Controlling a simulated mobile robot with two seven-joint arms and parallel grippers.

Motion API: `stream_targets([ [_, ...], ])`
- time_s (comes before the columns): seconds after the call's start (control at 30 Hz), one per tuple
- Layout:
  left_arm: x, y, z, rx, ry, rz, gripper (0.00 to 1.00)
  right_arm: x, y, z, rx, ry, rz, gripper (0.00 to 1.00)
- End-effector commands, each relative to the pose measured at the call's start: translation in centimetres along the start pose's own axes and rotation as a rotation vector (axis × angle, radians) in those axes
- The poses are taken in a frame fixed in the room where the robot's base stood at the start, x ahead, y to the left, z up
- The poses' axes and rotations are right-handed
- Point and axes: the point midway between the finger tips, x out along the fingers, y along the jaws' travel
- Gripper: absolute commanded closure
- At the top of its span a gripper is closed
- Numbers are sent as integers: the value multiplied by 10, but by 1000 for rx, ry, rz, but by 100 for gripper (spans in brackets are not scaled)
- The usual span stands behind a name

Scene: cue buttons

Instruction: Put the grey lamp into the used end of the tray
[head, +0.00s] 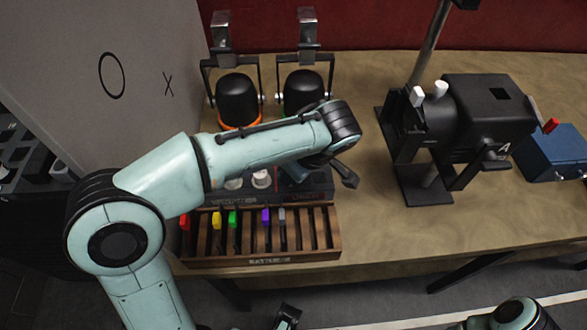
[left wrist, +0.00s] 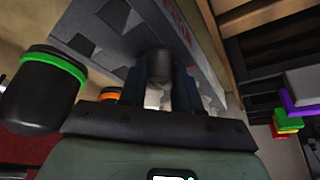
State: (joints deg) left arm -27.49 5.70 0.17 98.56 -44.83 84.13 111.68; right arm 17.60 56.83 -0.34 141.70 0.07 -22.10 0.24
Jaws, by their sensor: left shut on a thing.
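My left gripper (head: 345,176) is over the right part of a dark tray (head: 318,180) in the head view, largely hidden by its own wrist. In the left wrist view the gripper (left wrist: 160,85) is shut on a dark grey rounded piece, the grey lamp (left wrist: 158,62). The grey tray (left wrist: 115,22) with red lettering lies right behind it; I cannot tell whether the lamp touches it. Two whitish pieces (head: 261,179) stand at the tray's left part, partly hidden by my arm. A dark piece at the bottom edge (head: 287,316) seems to be my right gripper, mostly cut off.
A wooden rack (head: 325,254) with coloured tabs stands in front of the tray. Two black lamp housings (head: 303,90) stand behind it, one with an orange ring. A black machine (head: 490,105) and a blue box (head: 556,152) are at right. The table between is clear.

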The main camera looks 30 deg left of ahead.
Motion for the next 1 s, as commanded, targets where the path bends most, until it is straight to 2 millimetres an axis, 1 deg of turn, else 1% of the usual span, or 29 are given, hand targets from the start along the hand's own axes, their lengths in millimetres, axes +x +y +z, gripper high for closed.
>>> stream_targets([
  [0.03,0,0,0,0,0,0,98,0,0,0,0,0,0,55],
  [0.07,0,0,0,0,0,0,64,0,0,0,0,0,0,55],
  [0.1,0,0,0,0,0,0,51,0,0,0,0,0,0,55],
  [0.13,0,0,0,0,0,0,42,0,0,0,0,0,0,55],
  [0.17,0,0,0,0,0,0,38,0,0,0,0,0,0,55],
  [0.47,0,0,0,0,0,0,38,-1,0,-1,0,3,-1,55],
  [0.57,0,0,0,0,0,0,38,-4,-3,-6,-3,22,-5,55],
  [0.67,-17,1,0,-1,-1,4,38,-7,-4,-5,-3,21,-5,55],
  [0.9,-75,1,0,1,-2,6,38,-15,-6,-1,-2,8,-2,55],
  [1.0,-96,1,0,1,-1,4,38,-19,-7,0,-2,5,-2,55],
])
